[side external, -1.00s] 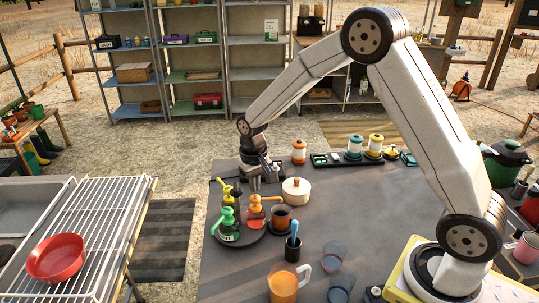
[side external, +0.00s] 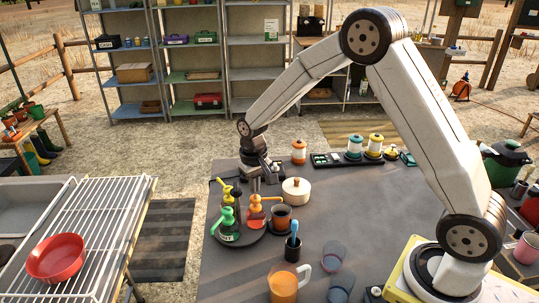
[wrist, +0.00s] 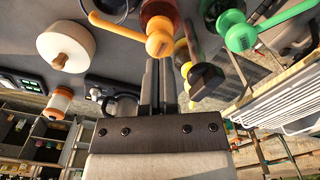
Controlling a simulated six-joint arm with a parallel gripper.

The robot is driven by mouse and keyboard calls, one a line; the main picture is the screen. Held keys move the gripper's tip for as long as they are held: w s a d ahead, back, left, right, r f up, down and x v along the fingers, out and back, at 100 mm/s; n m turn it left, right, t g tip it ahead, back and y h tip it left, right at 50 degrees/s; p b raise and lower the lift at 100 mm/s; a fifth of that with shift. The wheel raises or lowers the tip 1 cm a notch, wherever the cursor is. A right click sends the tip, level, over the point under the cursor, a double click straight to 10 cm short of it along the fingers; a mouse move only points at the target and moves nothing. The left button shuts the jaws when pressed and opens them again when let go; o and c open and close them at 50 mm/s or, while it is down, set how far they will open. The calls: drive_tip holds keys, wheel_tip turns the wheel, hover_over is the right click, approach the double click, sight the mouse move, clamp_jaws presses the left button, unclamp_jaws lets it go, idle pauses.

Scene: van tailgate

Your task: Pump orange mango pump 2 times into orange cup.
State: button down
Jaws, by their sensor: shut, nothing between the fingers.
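The orange pump bottle (side external: 256,221) stands on a dark round tray, its orange head (side external: 257,203) and spout pointing right towards the brownish-orange cup (side external: 281,213). The cup stands on a dark coaster close beside the bottle. My gripper (side external: 255,190) points down just above and behind the orange head. In the wrist view its shut, empty fingers (wrist: 155,68) are close to the orange pump head (wrist: 158,44). I cannot tell whether they touch it. The cup is only partly visible at the top of the wrist view.
A green pump bottle (side external: 228,225) and a yellow-headed pump (side external: 227,190) share the round tray. A lidded cream pot (side external: 295,190) stands to the right. A dark holder (side external: 292,253) with a blue-handled tool and an orange pitcher (side external: 284,287) stand nearer the camera.

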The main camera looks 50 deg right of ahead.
sight(255, 197)
drive_tip(key=shift+f, duration=1.6)
drive_tip(key=shift+r, duration=1.75)
drive_tip(key=shift+f, duration=1.75)
drive_tip(key=shift+r, duration=1.75)
drive_tip(key=shift+r, duration=0.1)
